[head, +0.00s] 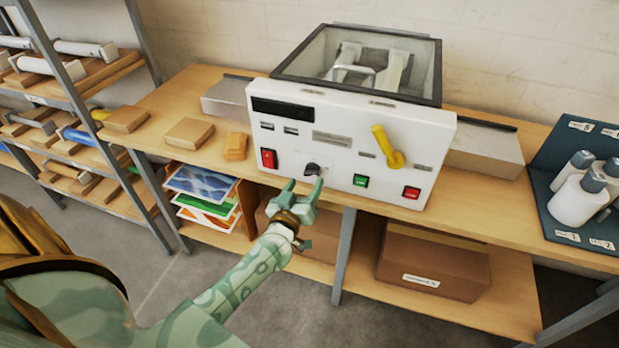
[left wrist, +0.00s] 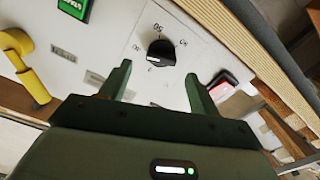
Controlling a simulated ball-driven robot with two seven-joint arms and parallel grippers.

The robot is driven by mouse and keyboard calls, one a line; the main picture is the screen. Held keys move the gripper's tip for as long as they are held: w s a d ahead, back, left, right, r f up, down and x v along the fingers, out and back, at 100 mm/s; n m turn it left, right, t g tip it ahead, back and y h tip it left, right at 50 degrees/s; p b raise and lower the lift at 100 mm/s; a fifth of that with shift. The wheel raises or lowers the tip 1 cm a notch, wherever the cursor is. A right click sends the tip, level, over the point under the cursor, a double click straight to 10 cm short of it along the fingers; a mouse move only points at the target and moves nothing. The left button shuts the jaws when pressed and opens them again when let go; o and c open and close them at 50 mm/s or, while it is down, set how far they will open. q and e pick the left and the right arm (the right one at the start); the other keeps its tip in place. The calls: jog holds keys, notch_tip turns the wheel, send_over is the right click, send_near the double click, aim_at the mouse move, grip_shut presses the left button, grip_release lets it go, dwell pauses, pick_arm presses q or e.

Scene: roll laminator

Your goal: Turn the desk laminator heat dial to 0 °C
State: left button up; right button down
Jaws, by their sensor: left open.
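The desk laminator (head: 340,138) is a white box with a clear-lidded top on the wooden bench. Its heat dial (head: 311,169) is a small black knob low on the front panel. In the left wrist view the dial (left wrist: 161,53) has printed marks around it and a light pointer line on its face; the exact setting is too small to read surely. My left gripper (head: 302,189) is open just in front of and below the dial. In the left wrist view its two fingers (left wrist: 157,85) point toward the dial, one on each side, with nothing between them. My right gripper is not seen.
The panel also has a red switch (head: 268,158), a green button (head: 360,181), a red button (head: 411,192) and a yellow lever (head: 387,147). Wooden blocks (head: 189,132) lie to the left on the bench. A blue tray (head: 547,170) with white bottles stands at the right.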

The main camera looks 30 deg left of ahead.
aim_at(310, 174)
pick_arm(q)
jog(key=x, duration=0.3)
jog(key=shift+f+b, duration=0.1)
jog(key=shift+b, duration=0.2)
jog(key=shift+w+a, duration=0.2)
jog(key=shift+w, duration=0.5)
jog(key=c, duration=1)
